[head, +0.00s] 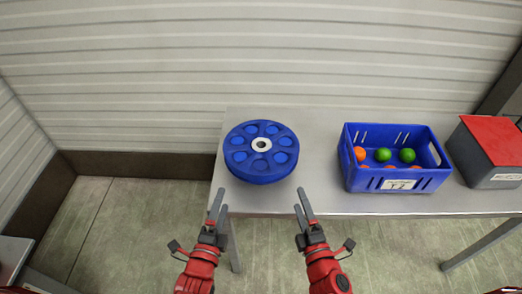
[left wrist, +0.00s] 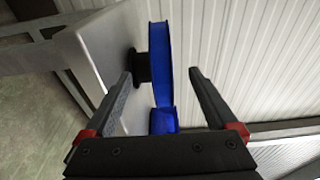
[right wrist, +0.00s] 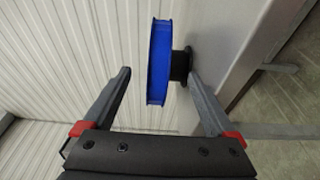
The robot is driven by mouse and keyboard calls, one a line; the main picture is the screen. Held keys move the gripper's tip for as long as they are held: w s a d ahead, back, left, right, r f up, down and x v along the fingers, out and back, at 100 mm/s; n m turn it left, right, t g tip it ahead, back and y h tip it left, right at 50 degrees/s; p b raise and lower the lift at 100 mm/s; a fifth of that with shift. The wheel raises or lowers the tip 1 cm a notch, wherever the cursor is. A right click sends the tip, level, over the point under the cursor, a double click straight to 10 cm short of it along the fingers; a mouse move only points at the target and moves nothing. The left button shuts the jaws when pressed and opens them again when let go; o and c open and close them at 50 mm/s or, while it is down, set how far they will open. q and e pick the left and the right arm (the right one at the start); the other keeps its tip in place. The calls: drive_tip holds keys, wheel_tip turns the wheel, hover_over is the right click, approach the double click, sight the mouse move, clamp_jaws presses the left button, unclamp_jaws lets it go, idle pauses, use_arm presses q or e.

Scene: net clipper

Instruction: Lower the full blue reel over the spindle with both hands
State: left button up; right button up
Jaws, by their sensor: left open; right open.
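The blue reel (head: 262,168) lies flat at the left end of the table, with round openings around a pale hub ring (head: 262,145). Both wrist views show it edge-on, in the left wrist view (left wrist: 160,60) and the right wrist view (right wrist: 159,60). A black flanged base (right wrist: 181,66) holds it above the tabletop. The spindle inside the hub is not clearly visible. My left gripper (head: 220,200) is open and empty, in front of the reel's left side. My right gripper (head: 302,199) is open and empty, in front of its right side. Neither touches it.
A blue crate (head: 395,185) with orange and green balls stands right of the reel on the metal table (head: 318,200). A grey box with a red top (head: 492,140) stands further right. A ribbed wall rises behind. Bare tabletop separates reel and crate.

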sight(237, 158)
use_arm(q)
drive_tip(key=w+d, duration=0.1)
drive_tip(key=w, duration=0.4)
drive_tip(key=w+d, duration=0.1)
drive_tip(key=w, duration=0.5)
drive_tip(key=w+d, duration=0.1)
drive_tip(key=w, duration=0.4)
drive_tip(key=shift+w, duration=0.3)
use_arm(e)
drive_tip(key=x, duration=1.7)
use_arm(q)
drive_tip(key=shift+w+d, duration=0.1)
drive_tip(key=shift+w, duration=0.25)
use_arm(e)
drive_tip(key=shift+w, duration=0.3)
use_arm(q)
clamp_jaws()
use_arm(e)
clamp_jaws()
